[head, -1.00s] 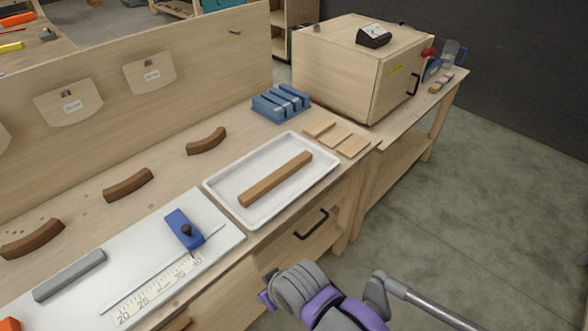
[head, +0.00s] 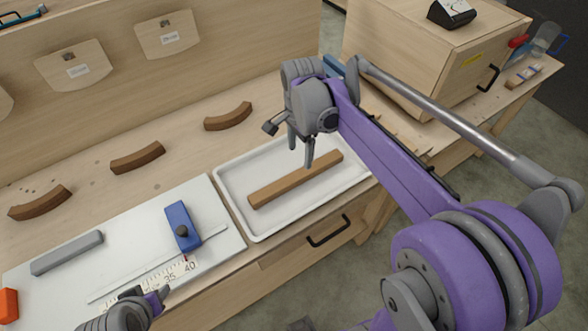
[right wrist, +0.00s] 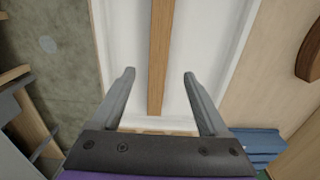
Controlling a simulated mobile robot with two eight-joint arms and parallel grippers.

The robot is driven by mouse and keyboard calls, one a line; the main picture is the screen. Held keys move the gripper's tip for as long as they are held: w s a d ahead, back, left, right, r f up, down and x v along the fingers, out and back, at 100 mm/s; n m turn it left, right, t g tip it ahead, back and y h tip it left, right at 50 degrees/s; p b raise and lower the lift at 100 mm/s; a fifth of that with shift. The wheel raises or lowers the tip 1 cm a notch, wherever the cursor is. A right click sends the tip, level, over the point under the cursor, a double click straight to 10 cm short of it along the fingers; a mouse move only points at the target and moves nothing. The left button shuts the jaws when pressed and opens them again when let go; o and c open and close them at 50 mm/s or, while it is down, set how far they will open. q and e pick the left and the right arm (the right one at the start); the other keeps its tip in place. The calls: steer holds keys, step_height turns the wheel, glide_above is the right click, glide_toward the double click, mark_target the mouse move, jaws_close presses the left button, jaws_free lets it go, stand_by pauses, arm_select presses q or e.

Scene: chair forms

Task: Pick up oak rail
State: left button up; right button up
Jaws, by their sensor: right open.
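The oak rail (head: 297,179) is a straight brown bar lying in a white tray (head: 232,203) on the workbench. My right gripper (head: 300,155) is open and empty above the tray, near the rail, with its fingers pointing down. In the right wrist view, the rail (right wrist: 160,55) runs lengthwise between the two spread fingers of the gripper (right wrist: 159,75); it appears below them, and I see no contact. My left gripper (head: 148,302) shows only partly at the bottom left edge, over the marked board; its jaws are not clear.
Several curved dark wood pieces (head: 138,158) lie along the back of the bench. A white board (head: 75,285) with a ruler, a blue stop block (head: 183,228) and a grey bar (head: 67,253) is left of the tray. A wooden box (head: 420,55) stands at the right.

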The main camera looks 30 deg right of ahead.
mark_target(298, 174)
steer(key=f, duration=0.3)
steer(key=shift+s+a+f, duration=0.15)
steer(key=shift+s+f, duration=0.2)
steer(key=f, duration=0.5)
steer(key=shift+w+a+f, duration=0.15)
steer(key=shift+a+f, duration=0.05)
steer(key=shift+f, duration=0.1)
jaws_close()
